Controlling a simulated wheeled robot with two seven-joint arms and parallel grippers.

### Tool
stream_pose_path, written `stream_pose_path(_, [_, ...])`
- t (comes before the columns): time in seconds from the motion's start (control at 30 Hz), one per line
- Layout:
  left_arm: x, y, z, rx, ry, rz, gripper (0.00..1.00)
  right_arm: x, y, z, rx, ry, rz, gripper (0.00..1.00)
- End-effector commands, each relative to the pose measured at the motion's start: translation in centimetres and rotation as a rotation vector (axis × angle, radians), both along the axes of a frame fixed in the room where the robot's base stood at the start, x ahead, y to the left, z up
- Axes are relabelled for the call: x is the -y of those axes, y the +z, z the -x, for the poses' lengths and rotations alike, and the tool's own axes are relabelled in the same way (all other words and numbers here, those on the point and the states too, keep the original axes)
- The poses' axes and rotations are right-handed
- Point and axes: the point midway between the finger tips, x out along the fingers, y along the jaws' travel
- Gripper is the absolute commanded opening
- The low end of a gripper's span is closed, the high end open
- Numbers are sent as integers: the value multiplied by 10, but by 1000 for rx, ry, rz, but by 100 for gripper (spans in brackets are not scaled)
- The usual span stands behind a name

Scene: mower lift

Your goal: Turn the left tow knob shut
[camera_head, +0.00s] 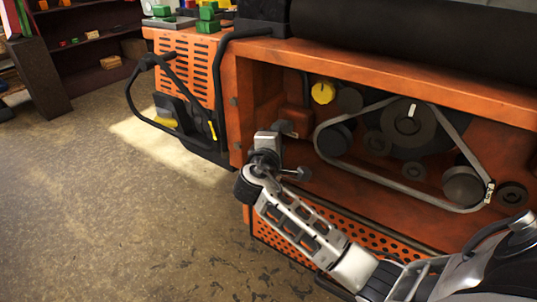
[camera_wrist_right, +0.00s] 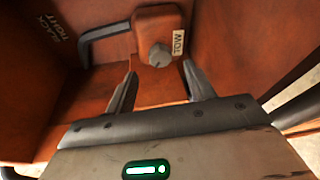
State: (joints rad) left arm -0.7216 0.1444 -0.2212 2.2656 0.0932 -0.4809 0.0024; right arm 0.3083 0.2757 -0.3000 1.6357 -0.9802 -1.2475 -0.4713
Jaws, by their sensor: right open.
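The tow knob (camera_wrist_right: 160,56) is a small round grey knob on an orange block (camera_wrist_right: 150,22), with a white TOW label (camera_wrist_right: 179,42) beside it in the right wrist view. My right gripper (camera_wrist_right: 159,70) is open, its two dark fingers pointing at the block, one on each side of the knob's line. The fingers appear apart from the knob; the exact gap is hard to tell. In the head view my right gripper (camera_head: 286,128) reaches into the left end of the orange engine bay, and the knob cannot be made out there. My left gripper is not in view.
In the head view a yellow cap (camera_head: 323,92) and a belt (camera_head: 392,186) around several pulleys lie to the right. The orange bay frame (camera_head: 238,120) is close on the left.

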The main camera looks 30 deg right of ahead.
Motion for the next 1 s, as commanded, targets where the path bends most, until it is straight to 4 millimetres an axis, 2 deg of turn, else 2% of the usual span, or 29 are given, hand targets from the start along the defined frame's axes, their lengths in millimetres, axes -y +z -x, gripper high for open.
stream_pose_path(0.03, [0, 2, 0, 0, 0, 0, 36, -12, 1, 9, -2, 4, -5, 54])
stream_pose_path(0.2, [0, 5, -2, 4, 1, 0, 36, -43, 6, 35, -2, 2, -4, 54])
stream_pose_path(0.4, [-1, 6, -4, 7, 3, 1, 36, -69, 10, 57, -2, 2, -3, 54])
stream_pose_path(0.6, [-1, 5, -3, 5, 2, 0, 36, -80, 12, 66, -1, 1, -1, 54])
stream_pose_path(0.9, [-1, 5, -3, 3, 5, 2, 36, -81, 13, 67, -2, 1, -1, 53])
stream_pose_path(1.0, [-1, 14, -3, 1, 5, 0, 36, -84, 8, 68, -17, 32, -36, 53])
